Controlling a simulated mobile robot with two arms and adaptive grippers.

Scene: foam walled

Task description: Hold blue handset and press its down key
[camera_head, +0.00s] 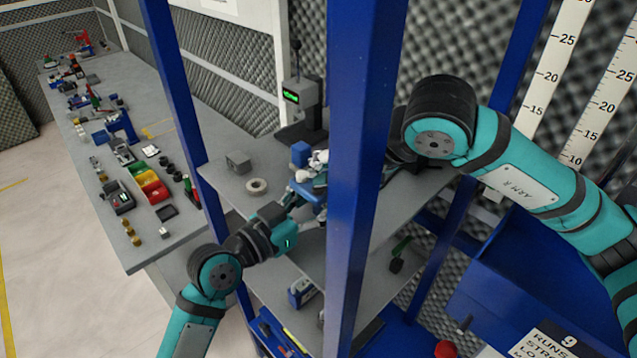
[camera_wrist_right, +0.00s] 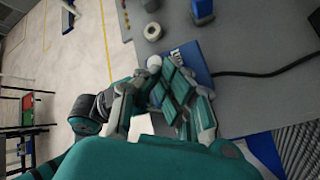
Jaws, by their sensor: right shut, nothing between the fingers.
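The blue handset (camera_wrist_right: 200,60) shows in the right wrist view as a flat blue body with a white label strip, partly covered by teal and grey finger parts. In the head view a blue part of it (camera_head: 306,191) shows over the shelf, left of the blue post. My right gripper (camera_head: 318,163) is shut and empty, close above the handset; it also shows in the right wrist view (camera_wrist_right: 172,80). My left gripper (camera_head: 294,200) reaches the handset's near left side; its fingers are too small and covered to read. The down key is hidden.
The blue post (camera_head: 355,150) hides part of my right arm. On the grey shelf (camera_head: 228,188) are a pale ring (camera_head: 257,186), a grey block (camera_head: 238,162), a blue block (camera_head: 300,153) and a device with a green display (camera_head: 300,97). A black cable (camera_wrist_right: 270,70) crosses the shelf.

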